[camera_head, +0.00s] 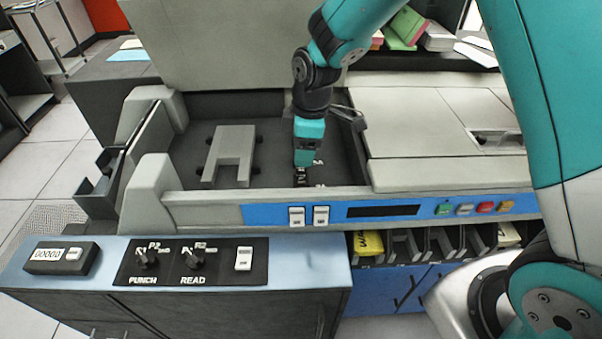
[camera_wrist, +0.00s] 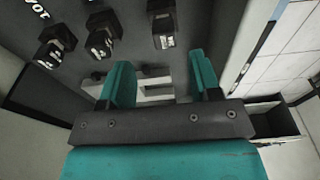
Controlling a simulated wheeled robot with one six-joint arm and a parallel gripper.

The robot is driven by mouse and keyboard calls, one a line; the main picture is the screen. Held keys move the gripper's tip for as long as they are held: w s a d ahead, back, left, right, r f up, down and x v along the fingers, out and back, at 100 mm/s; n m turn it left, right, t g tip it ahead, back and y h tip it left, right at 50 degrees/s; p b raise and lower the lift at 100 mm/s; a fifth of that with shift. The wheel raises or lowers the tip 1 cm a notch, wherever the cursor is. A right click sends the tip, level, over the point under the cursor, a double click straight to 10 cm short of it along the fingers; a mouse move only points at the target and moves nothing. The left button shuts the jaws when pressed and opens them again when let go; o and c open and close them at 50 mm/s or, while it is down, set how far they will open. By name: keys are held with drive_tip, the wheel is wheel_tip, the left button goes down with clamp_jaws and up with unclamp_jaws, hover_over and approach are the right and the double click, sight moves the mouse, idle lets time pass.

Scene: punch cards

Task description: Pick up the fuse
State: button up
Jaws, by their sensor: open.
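My gripper (camera_head: 308,160) reaches down into the dark recess (camera_head: 200,148) of the machine. In the wrist view its two teal fingers (camera_wrist: 162,76) are apart with nothing held between them. A small dark block with white markings (camera_head: 301,176) shows just below the fingers in the head view, partly hidden by them. The wrist view shows several such dark blocks with white marks, at left (camera_wrist: 56,44), middle (camera_wrist: 102,43) and top (camera_wrist: 163,30), beyond the fingers. I cannot tell for certain which one is the fuse.
A pale grey bracket (camera_head: 233,140) stands in the recess left of my gripper. The blue-striped front rail (camera_head: 270,213) with switches borders it in front. A raised grey lid (camera_head: 215,45) stands behind, and a flat grey cover (camera_head: 420,120) lies to the right.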

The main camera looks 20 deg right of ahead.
sight(301, 170)
drive_tip(key=shift+s+a+f+p, duration=0.15)
drive_tip(key=shift+a+f+p, duration=0.1)
drive_tip(key=shift+f, duration=1.35)
drive_tip(key=shift+s+a+f+p, duration=0.1)
drive_tip(key=shift+f+p, duration=0.15)
drive_tip(key=shift+f, duration=1.3)
drive_tip(key=c, duration=1)
